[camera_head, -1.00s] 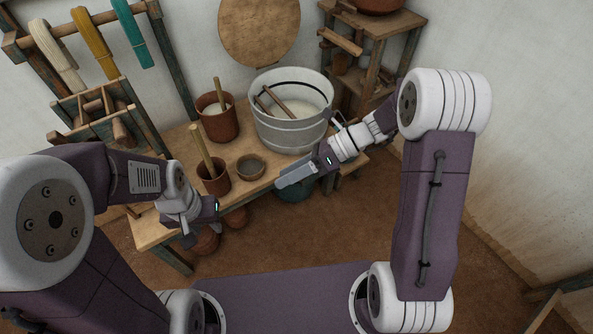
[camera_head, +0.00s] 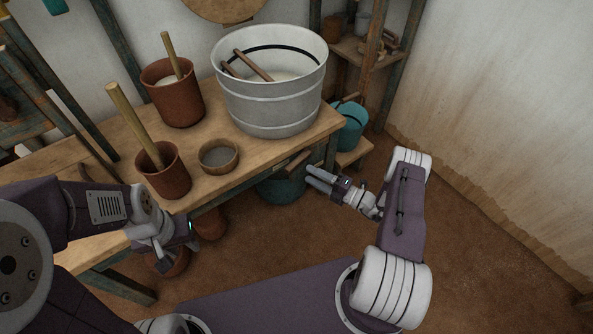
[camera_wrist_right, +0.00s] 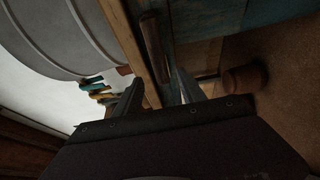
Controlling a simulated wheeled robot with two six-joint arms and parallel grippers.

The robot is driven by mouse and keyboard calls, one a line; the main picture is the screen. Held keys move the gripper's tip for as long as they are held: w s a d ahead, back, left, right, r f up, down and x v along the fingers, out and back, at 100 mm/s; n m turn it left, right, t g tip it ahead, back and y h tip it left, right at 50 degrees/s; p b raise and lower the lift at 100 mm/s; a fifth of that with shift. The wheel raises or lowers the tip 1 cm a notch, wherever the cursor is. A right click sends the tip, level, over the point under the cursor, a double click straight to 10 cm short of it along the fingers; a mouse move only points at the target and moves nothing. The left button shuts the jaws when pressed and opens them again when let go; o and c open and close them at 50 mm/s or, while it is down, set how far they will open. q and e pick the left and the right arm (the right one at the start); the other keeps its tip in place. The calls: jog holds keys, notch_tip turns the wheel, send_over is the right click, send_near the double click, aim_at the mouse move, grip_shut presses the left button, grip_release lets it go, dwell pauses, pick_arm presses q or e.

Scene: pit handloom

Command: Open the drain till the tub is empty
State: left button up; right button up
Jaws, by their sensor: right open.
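The grey tub (camera_head: 270,105) stands on the wooden bench with pale liquid in it and wooden sticks over its rim. A short brown wooden handle (camera_head: 290,164) sticks out at the bench's front edge below the tub; it also shows in the right wrist view (camera_wrist_right: 152,45). I cannot tell whether it belongs to the drain; no outflow is visible. My right gripper (camera_head: 313,178) is open and empty, just right of and below the handle. In the right wrist view its fingers (camera_wrist_right: 158,95) point toward the handle's near end. My left gripper (camera_head: 164,258) hangs low left, its jaws unclear.
A teal bucket (camera_head: 282,189) stands under the bench (camera_head: 130,140) below the handle. Another teal bucket (camera_head: 350,128) stands to the right. Brown pots with sticks (camera_head: 173,103) and a small bowl (camera_head: 219,158) share the bench. Open floor lies to the right.

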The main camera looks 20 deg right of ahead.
aim_at(297, 167)
jog(key=b+x, duration=0.2)
jog(key=x, duration=0.4)
jog(key=shift+w+a, duration=0.25)
jog(key=shift+a, duration=0.05)
jog(key=shift+c, duration=0.3)
grip_shut()
dwell(0.7)
